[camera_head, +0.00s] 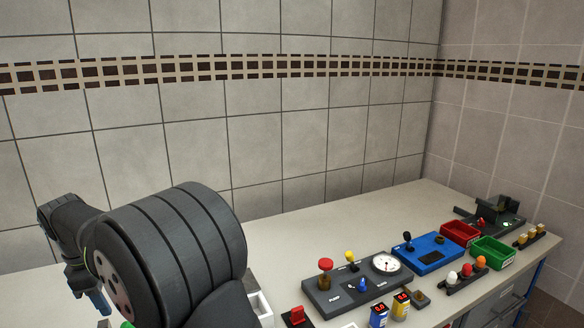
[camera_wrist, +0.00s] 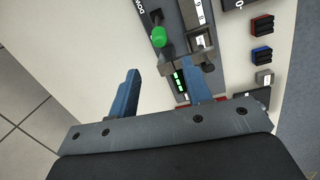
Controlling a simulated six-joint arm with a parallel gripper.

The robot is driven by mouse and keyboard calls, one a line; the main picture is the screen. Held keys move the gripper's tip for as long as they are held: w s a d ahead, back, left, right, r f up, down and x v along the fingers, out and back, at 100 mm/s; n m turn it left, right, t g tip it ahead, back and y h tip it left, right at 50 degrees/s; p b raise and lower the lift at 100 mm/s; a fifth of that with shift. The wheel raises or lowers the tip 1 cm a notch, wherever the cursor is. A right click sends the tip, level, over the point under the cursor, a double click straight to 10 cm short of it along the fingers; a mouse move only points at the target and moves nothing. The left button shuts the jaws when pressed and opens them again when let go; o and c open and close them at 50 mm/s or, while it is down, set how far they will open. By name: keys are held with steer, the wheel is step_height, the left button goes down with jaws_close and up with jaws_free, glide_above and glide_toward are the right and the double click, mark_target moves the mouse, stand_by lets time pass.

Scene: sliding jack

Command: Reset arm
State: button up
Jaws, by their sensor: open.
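My gripper (camera_wrist: 160,70) is open in the wrist view, with its two blue fingers apart and nothing held between them. Beyond the fingertips is a grey panel (camera_wrist: 178,12) with a green-tipped lever (camera_wrist: 160,37) and a grey bracket-like part (camera_wrist: 186,60). The right finger overlaps the panel in the picture; I cannot tell whether it touches. In the head view my gripper (camera_head: 98,302) is at the lower left, with part of a blue finger showing; my arm hides much of the table there.
On the table (camera_head: 290,232) stand a dark panel (camera_head: 340,298) with a red button, a blue box (camera_head: 430,252), a red bin (camera_head: 460,232), a green bin (camera_head: 492,250) and a dark device (camera_head: 495,212) at the far right. Tiled walls stand behind. The table's back strip is clear.

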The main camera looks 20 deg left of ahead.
step_height(320, 180, up, 5)
steer(key=f, duration=0.5)
steer(key=w+f, duration=0.1)
steer(key=f, duration=1.1)
steer(key=shift+w+d, duration=0.2)
steer(key=shift+w+d+r+y, duration=0.15)
steer(key=shift+w+r+y, duration=0.15)
steer(key=shift+r, duration=0.1)
steer(key=shift+w+d+r+g+y, duration=0.15)
steer(key=shift+w+d+g+y, duration=0.45)
steer(key=shift+g, duration=0.25)
steer(key=shift+w+d+r+g+y, duration=0.15)
steer(key=shift+w+d+g+y, duration=0.2)
steer(key=shift+g+y, duration=0.45)
steer(key=shift+w+d+f+g+y, duration=0.1)
steer(key=shift+w+d+g+y, duration=0.5)
steer(key=shift+g+y, duration=0.35)
steer(key=shift+w+d+f+g+y, duration=0.3)
steer(key=shift+w+d+g+y, duration=0.35)
steer(key=shift+g+y, duration=0.25)
steer(key=v, duration=0.5)
steer(key=shift+w+d+r, duration=0.1)
steer(key=shift+d+r, duration=0.15)
